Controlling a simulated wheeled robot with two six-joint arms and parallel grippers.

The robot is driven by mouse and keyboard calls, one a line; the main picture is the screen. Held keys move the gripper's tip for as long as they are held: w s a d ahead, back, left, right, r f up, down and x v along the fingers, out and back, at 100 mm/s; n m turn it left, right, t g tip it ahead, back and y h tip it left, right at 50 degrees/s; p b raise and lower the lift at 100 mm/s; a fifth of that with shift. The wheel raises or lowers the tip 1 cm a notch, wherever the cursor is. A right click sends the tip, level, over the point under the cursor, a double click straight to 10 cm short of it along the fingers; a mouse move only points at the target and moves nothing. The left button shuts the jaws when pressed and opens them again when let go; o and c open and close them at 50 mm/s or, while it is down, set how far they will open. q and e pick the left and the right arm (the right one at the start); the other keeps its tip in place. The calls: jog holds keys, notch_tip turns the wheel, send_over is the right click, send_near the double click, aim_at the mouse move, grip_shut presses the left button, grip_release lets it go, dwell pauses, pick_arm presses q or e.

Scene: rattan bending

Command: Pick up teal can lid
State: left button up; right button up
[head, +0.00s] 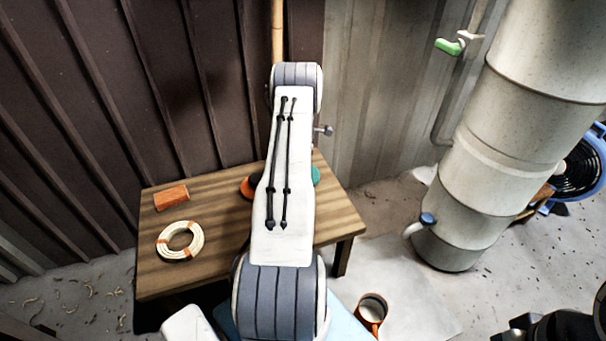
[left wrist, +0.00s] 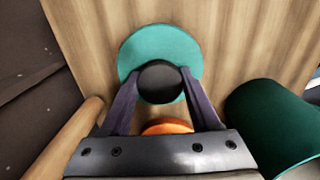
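In the left wrist view, a round teal can lid (left wrist: 160,45) with a black knob (left wrist: 160,82) shows against the wooden table. My left gripper (left wrist: 160,78) has one finger on each side of the knob. The fingertips are at or very near its edges; I cannot tell if they press on it. In the head view my left arm hides the left gripper and much of the table. A bit of teal (head: 315,175) shows right of the arm; I cannot tell which thing it belongs to. My right gripper is not recognisable.
A dark green rounded object (left wrist: 275,125) stands right of the gripper, and an orange thing (left wrist: 168,127) shows between the fingers. The table (head: 205,255) also holds an orange block (head: 171,197) and a cream coil (head: 180,241). A large pipe (head: 510,140) stands at right.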

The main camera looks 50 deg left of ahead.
pick_arm(q)
jog(key=shift+c, duration=0.5)
jog(key=shift+r, duration=0.5)
notch_tip(320, 180, up, 4)
jog(key=shift+f+p, duration=0.1)
jog(key=shift+p, duration=1.05)
jog(key=w+d+r+p, duration=0.1)
jog(key=d+r+p, duration=0.15)
jog(key=d, duration=0.35)
jog(key=w+d+r+p, duration=0.1)
jog(key=d+r+p, duration=0.1)
jog(key=d+r, duration=0.25)
jog(key=s+d+r+p, duration=0.1)
jog(key=s+r+p, duration=0.3)
jog(key=s+p, duration=0.3)
jog(key=s+d+r+p, duration=0.1)
jog(key=s+r+p, duration=0.3)
jog(key=s+p, duration=0.3)
notch_tip(320, 180, down, 6)
jog(key=s+b, duration=0.1)
jog(key=b, duration=0.5)
jog(key=shift+f, duration=0.25)
jog(key=shift+f, duration=0.1)
jog(key=shift+f+b, duration=0.35)
jog(key=shift+f, duration=0.45)
